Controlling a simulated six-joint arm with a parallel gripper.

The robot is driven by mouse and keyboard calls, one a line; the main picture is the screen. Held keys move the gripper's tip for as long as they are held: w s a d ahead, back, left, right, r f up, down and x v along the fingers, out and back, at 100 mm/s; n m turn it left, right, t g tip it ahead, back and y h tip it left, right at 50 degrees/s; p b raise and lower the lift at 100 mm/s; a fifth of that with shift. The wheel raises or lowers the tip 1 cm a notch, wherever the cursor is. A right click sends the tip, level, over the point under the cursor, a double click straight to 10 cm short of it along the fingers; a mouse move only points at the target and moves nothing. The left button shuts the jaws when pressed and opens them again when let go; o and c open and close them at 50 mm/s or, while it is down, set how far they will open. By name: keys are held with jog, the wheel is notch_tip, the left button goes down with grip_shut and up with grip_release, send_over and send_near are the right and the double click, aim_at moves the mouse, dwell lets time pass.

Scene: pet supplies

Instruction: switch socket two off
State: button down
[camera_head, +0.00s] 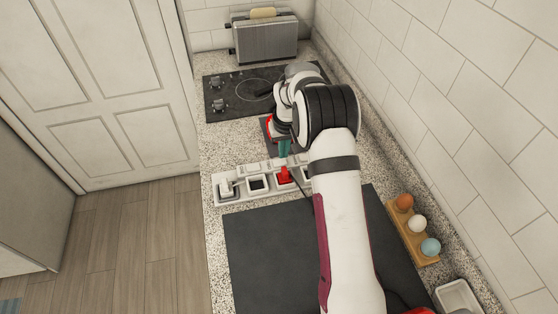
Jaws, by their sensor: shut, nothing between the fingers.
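A white power strip (241,196) lies across the speckled counter, with a row of sockets and small switches along its far edge. The leftmost socket holds a white plug (227,187). A red plug (284,175) sits in the third socket. My arm hides the strip's right end. My gripper (284,152) points down just beyond the red plug, near the strip's far edge. Its teal fingers are shut with nothing seen between them. Whether they touch a switch, and how the switches are set, is too small to tell.
A black hob (235,92) and a metal toaster (265,42) stand beyond. A red-edged dark object (268,127) is partly behind my gripper. A dark mat (262,245) lies in front. A wooden holder (408,232) with three balls stands at right by the tiled wall.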

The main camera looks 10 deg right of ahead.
aim_at(283, 161)
jog(key=shift+f, duration=0.85)
dwell(0.3)
jog(key=shift+r, duration=3.5)
